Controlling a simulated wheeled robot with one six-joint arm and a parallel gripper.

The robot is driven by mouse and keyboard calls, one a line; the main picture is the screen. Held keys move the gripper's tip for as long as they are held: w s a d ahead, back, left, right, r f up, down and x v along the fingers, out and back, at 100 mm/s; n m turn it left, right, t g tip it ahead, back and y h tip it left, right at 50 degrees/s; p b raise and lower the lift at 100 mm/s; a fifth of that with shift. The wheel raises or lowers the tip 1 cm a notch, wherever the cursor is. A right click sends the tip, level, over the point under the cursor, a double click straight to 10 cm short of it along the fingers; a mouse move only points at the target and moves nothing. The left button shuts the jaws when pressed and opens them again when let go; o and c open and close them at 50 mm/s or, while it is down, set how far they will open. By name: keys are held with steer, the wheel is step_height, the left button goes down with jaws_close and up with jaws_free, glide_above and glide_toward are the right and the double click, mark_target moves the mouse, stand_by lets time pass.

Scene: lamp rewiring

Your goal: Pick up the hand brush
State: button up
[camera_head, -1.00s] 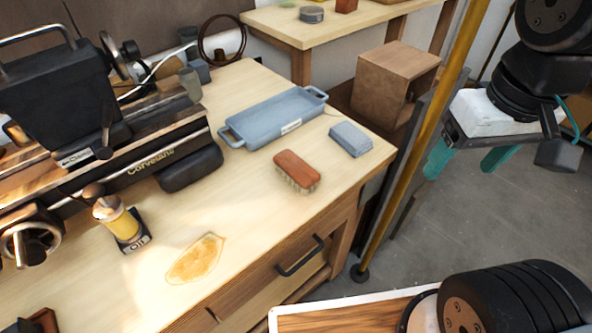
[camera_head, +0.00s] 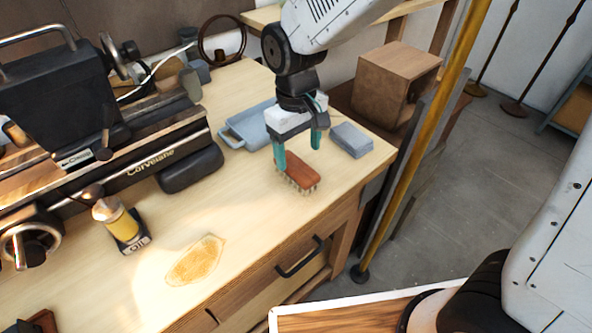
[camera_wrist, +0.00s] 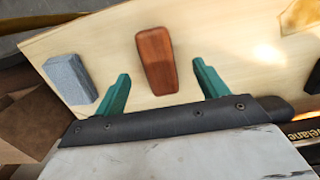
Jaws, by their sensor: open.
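The hand brush (camera_head: 300,175) has a red-brown wooden back and pale bristles. It lies bristles down on the workbench near its front right edge. My gripper (camera_head: 298,150) is open above and slightly behind the brush, with its two teal fingers pointing down. In the wrist view the brush (camera_wrist: 157,60) shows between and beyond the fingertips of my gripper (camera_wrist: 165,72), with clear bench on both sides. In the head view the left finger overlaps the brush's left end. I cannot tell whether it touches it.
A grey-blue block (camera_head: 350,140) lies just right of the gripper. A lathe (camera_head: 110,130) and an oil can (camera_head: 122,226) stand to the left. A yellow post (camera_head: 425,150) rises at the right. The front bench (camera_head: 225,225) is mostly clear.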

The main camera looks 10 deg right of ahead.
mark_target(297, 165)
steer(key=shift+w+a+r+t, duration=0.15)
steer(key=shift+w+a+t, duration=0.2)
steer(key=shift+w, duration=0.4)
steer(key=f, duration=0.7)
steer(key=shift+s+d+f, duration=0.1)
steer(key=shift+d+f, duration=0.1)
steer(key=shift+f, duration=0.05)
steer(key=c, duration=1.2)
steer(key=shift+r, duration=0.1)
